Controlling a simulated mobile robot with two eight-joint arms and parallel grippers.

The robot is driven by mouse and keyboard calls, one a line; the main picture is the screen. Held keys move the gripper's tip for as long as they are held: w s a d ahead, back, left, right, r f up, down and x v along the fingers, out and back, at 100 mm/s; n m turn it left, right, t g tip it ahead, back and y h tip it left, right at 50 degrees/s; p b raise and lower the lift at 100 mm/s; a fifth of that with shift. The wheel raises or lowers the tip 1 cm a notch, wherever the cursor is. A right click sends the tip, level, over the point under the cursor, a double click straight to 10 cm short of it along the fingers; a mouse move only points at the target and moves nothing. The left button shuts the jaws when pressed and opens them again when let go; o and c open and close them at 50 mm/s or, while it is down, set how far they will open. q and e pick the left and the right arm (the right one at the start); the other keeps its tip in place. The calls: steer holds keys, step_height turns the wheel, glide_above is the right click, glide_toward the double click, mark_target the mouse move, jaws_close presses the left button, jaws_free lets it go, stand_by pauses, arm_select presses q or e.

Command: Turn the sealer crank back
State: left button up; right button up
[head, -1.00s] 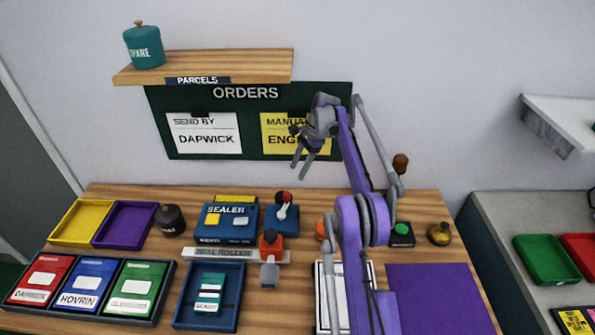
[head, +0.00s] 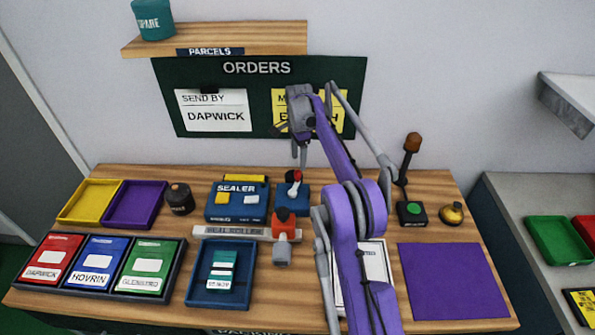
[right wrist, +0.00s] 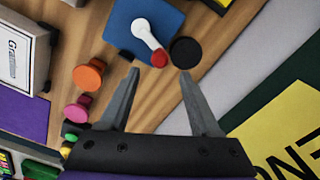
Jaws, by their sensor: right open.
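The sealer (head: 238,201) is a blue box on the bench in the head view. Beside it on the right stands a blue block (head: 285,193) with a white crank arm and red knob (head: 293,176). In the right wrist view the white crank (right wrist: 146,34) lies over its blue base (right wrist: 128,20), with its red knob (right wrist: 159,59) between and just beyond the fingertips. My right gripper (head: 299,160) is open and empty, pointing down above the crank; its spread fingers show in the right wrist view (right wrist: 160,78). My left gripper is out of view.
A blue tray (head: 245,290) stands nearer. A green button box (head: 411,213) and purple mat (head: 450,280) are at right. The orders board (head: 260,125) is behind the gripper.

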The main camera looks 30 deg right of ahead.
mark_target(298, 171)
steer(key=f, duration=0.4)
steer(key=shift+a, duration=0.3)
steer(key=shift+d+f, duration=0.1)
steer(key=shift+f, duration=0.6)
jaws_close()
